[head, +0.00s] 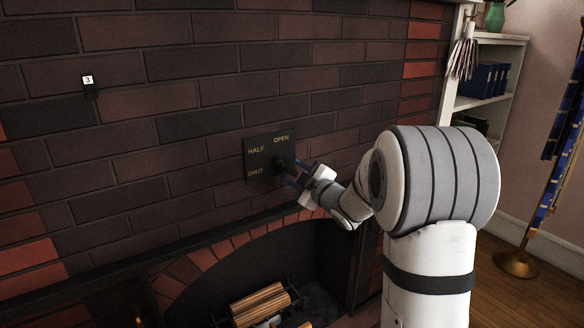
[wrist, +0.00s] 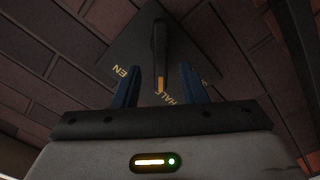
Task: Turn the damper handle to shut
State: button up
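The damper plate (head: 262,177) is a dark square on the brick wall, lettered OPEN at upper right, HALF at upper left and SHUT at lower left. The dark damper handle (head: 284,163) stands out from it, partly hidden by my gripper (head: 300,175) in the head view. In the wrist view, the handle (wrist: 160,45) is a dark bar with an orange tip that points close to the HALF lettering. My gripper's blue fingers (wrist: 158,82) are open, one on each side of the handle's tip, with gaps showing. I cannot tell how deep the handle sits between them.
The fireplace opening with stacked logs (head: 260,303) lies below the plate, under a brick arch (head: 215,252). A small tag marked 3 (head: 88,80) is on the wall at left. White shelves (head: 488,85) and a brass-footed stand (head: 516,264) are at right.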

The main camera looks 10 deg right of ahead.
aim_at(289, 168)
jog(key=x, duration=0.4)
jog(key=shift+w+d+f, duration=0.15)
jog(key=shift+d+f, duration=0.05)
jog(key=shift+w+a+r, duration=0.1)
jog(key=shift+w+a, duration=0.15)
jog(key=shift+c, duration=0.2)
jog(key=shift+d+r, duration=0.1)
grip_shut()
